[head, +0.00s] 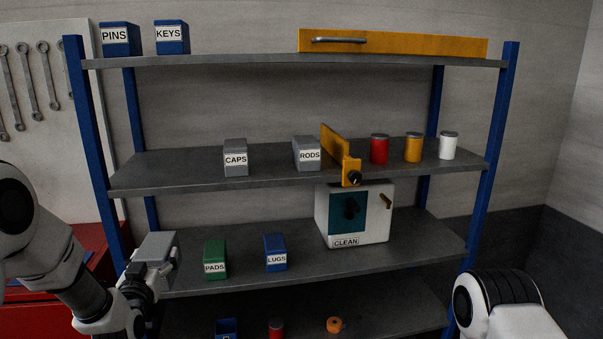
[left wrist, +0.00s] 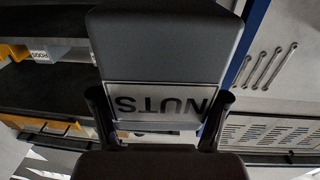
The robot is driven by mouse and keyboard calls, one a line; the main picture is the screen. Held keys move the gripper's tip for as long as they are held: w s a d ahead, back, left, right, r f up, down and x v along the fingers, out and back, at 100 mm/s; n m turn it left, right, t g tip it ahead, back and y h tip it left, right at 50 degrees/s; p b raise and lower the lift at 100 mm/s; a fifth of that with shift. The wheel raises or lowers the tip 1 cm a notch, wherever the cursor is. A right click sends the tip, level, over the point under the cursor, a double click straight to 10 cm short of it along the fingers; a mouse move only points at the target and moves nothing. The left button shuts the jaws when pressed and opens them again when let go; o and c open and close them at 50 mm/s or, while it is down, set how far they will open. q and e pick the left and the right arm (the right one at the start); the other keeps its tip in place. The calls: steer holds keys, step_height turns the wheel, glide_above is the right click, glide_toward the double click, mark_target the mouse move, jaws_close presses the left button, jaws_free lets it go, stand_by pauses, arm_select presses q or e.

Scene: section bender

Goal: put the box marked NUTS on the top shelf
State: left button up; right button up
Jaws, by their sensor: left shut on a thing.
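The grey box marked NUTS (head: 160,248) is held at the left front of the shelving, level with the shelf bearing the PADS box. My left gripper (head: 138,279) is shut on it. In the left wrist view, the NUTS box (left wrist: 158,45) sits between the two fingers of the left gripper (left wrist: 160,112), with its label upside down. The top shelf (head: 230,61) is well above the box. My right gripper is out of view; only part of my right arm shows at lower right.
On the top shelf, PINS (head: 119,39) and KEYS (head: 172,37) boxes stand left and a long yellow piece (head: 400,43) lies right, with free room between. Below are CAPS (head: 236,157), RODS (head: 307,153) and several jars. A blue post (head: 88,130) rises at left.

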arm_select(q)
steer(key=s+d+f+m+h+b, duration=0.15)
steer(key=d+f, duration=0.25)
steer(key=f, duration=0.6)
steer(key=s+d+f+n+b, duration=0.1)
steer(key=s+d+f, duration=0.2)
steer(key=f, duration=0.7)
steer(key=s+d+f, duration=0.5)
steer(key=f, duration=0.2)
step_height(320, 180, up, 6)
steer(key=d, duration=0.1)
steer(key=shift+r+m+h+b, duration=0.15)
steer(key=shift+m+h+b, duration=0.2)
steer(key=shift+m+b, duration=0.1)
steer(key=shift+w, duration=0.1)
